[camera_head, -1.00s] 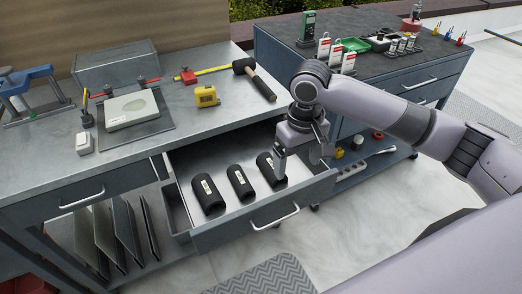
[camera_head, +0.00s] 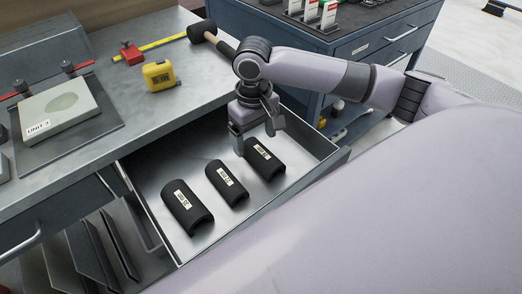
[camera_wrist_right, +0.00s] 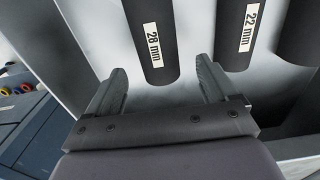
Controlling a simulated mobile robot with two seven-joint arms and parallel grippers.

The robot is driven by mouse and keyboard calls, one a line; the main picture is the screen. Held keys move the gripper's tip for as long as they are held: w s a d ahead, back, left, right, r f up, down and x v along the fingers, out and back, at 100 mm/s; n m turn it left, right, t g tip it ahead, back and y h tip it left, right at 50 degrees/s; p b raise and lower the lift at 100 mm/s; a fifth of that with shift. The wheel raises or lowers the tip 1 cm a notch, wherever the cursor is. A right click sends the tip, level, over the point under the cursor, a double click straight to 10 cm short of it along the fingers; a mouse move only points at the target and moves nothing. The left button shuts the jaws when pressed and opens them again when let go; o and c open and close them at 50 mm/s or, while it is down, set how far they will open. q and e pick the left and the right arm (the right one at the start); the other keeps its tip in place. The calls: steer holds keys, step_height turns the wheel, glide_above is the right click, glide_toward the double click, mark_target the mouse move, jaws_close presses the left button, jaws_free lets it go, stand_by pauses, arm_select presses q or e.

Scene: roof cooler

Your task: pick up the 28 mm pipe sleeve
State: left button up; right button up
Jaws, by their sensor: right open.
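The 28 mm pipe sleeve (camera_head: 264,161) is a black half-round shell with a white label. It lies rightmost of three in the open drawer (camera_head: 150,190). In the right wrist view the "28 mm" label shows on this sleeve (camera_wrist_right: 151,40). My right gripper (camera_head: 256,136) is open and empty above the sleeve's back end. In the wrist view its fingers (camera_wrist_right: 160,76) appear on either side of the sleeve's end, without visible contact. The "22 mm" sleeve (camera_head: 227,182) lies beside it in the middle. The leftmost sleeve (camera_head: 186,207) has a label too small to read. My left gripper is not in view.
The grey bench top (camera_head: 130,110) above the drawer holds a yellow tape measure (camera_head: 160,75), a mallet (camera_head: 203,31) and a grey block marked "UNIT-3" (camera_head: 58,108). A blue cabinet (camera_head: 350,60) stands behind my right arm.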

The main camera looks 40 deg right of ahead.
mark_target(256, 146)
step_height(256, 146, down, 4)
steer(key=shift+d+f+b, duration=0.1)
steer(key=shift+b, duration=0.2)
steer(key=c, duration=1.1)
